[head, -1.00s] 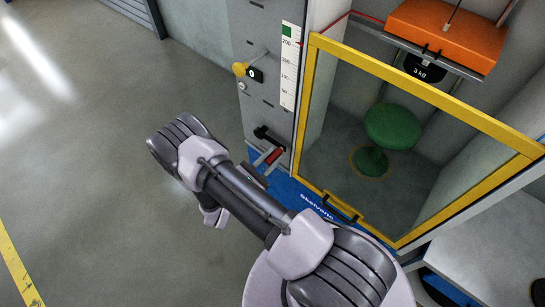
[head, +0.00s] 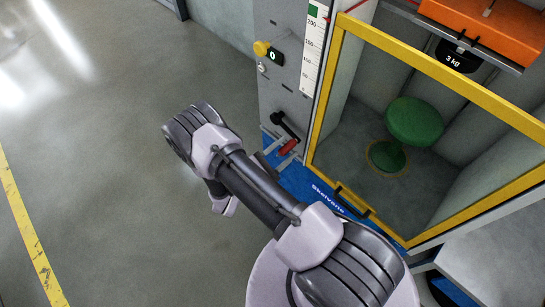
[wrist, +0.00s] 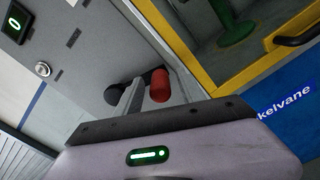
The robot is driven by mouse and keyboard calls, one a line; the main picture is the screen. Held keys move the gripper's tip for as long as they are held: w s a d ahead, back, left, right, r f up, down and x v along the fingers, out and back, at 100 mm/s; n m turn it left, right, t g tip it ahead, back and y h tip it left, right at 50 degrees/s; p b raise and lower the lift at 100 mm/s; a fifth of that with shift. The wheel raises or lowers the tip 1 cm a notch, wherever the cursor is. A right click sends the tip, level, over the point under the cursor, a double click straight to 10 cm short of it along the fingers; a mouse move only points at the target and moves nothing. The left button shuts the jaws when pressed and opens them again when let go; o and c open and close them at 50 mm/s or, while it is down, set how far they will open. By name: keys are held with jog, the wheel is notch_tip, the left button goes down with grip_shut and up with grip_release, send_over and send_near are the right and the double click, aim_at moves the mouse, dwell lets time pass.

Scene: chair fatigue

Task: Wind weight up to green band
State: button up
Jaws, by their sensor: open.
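The crank on the machine's grey column has a black arm (head: 286,125) and a red handle (head: 288,146). My gripper (head: 279,151) is open at the crank, low on the column. In the wrist view its two grey fingers (wrist: 160,80) reach up on either side of the red handle (wrist: 160,86); I cannot tell whether they touch it. The black 3 kg weight (head: 456,58) hangs under the orange block (head: 478,24) behind the frame. The green band (head: 315,11) is at the top of the white scale (head: 312,50).
A yellow-framed guard (head: 326,90) with a black handle (head: 353,199) encloses a green stool (head: 413,122). A yellow knob (head: 262,48) and a display reading 0 (head: 276,58) sit above the crank. A blue base (head: 300,185) runs below. The floor at left is clear.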

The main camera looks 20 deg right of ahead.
jog(key=p+v, duration=0.2)
jog(key=v, duration=1.4)
jog(key=shift+a, duration=0.3)
jog(key=shift+s, duration=0.1)
notch_tip(320, 180, up, 18)
jog(key=s+d+m+g+y, duration=0.25)
jog(key=m+g+y, duration=0.35)
jog(key=m+g, duration=0.35)
jog(key=s+a+r+m+t+y, duration=0.1)
jog(key=s+r+m+t+y, duration=0.3)
jog(key=r, duration=0.5)
jog(key=s+a+r+m+t+y, duration=0.1)
jog(key=s+r+m+t+y, duration=0.4)
jog(key=r+m+y, duration=0.2)
notch_tip(320, 180, up, 3)
jog(key=shift+r+y, duration=0.2)
jog(key=shift+y, duration=0.8)
